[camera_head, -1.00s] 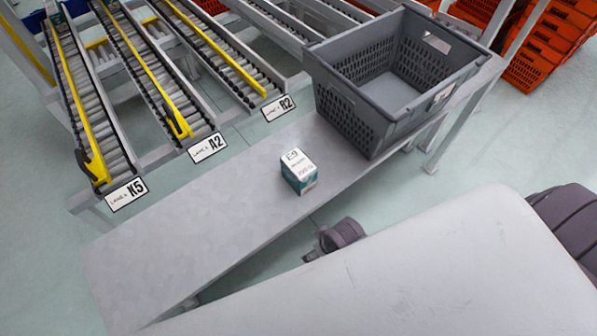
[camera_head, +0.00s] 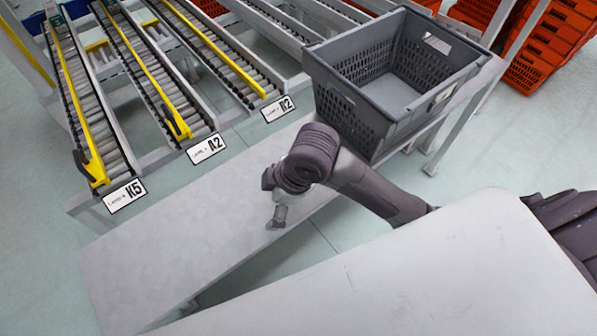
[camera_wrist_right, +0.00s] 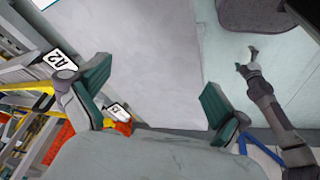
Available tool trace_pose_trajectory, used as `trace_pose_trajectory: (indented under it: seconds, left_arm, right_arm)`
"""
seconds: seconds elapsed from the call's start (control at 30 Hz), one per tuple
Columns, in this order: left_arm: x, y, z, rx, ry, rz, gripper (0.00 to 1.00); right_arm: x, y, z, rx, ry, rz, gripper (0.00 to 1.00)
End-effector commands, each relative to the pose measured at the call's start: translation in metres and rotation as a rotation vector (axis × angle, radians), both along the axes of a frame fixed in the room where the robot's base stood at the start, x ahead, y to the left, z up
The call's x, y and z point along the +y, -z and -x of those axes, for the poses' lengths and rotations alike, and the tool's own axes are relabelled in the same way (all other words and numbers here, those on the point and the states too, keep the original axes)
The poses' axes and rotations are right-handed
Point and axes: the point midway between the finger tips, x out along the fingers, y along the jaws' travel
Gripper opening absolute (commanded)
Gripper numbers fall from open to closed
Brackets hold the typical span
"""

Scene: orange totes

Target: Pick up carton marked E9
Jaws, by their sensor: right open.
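The carton marked E9 is hidden in the head view, behind my right arm over the grey table (camera_head: 160,245). I cannot make it out in the right wrist view either. My right gripper (camera_head: 272,206) is low over the table, left of the grey crate.
A grey crate (camera_head: 345,108) stands at the table's right end. Roller lanes with signs K5 (camera_head: 124,195), A2 (camera_head: 206,148) and R2 (camera_head: 277,108) lie behind the table. Orange totes (camera_head: 548,48) are stacked at the upper right. The table's left part is clear.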

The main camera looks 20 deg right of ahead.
Motion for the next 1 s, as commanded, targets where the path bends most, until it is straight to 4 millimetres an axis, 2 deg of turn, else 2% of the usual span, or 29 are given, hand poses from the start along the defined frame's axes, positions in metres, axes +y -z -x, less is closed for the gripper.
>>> trace_pose_trajectory:
  seconds: [0.03,0.17,0.3,0.5,0.6,0.77,1.0]
  left_arm:
    - [0.0,0.0,0.0,0.0,0.0,0.0,1.0]
    - [0.0,0.0,0.0,0.0,0.0,0.0,1.0]
    - [0.0,0.0,0.0,0.001,0.0,0.0,1.0]
    - [0.0,0.0,0.0,0.0,0.0,0.0,1.0]
    - [0.0,0.0,0.0,0.0,0.0,0.0,1.0]
    - [0.0,-0.001,0.0,0.0,0.0,0.0,1.0]
    - [0.0,-0.006,0.0,0.0,0.0,0.0,1.0]
  right_arm:
    - [-0.003,-0.006,-0.011,-0.014,-0.072,0.035,1.0]
    - [-0.016,-0.021,-0.032,-0.009,-0.277,0.145,1.0]
    - [-0.046,-0.042,-0.055,0.025,-0.447,0.265,1.0]
    - [-0.085,-0.071,-0.075,0.083,-0.561,0.362,1.0]
    - [-0.095,-0.078,-0.078,0.102,-0.584,0.377,1.0]
    - [-0.098,-0.066,-0.078,0.114,-0.591,0.381,1.0]
    - [-0.097,-0.019,-0.078,0.111,-0.591,0.381,1.0]
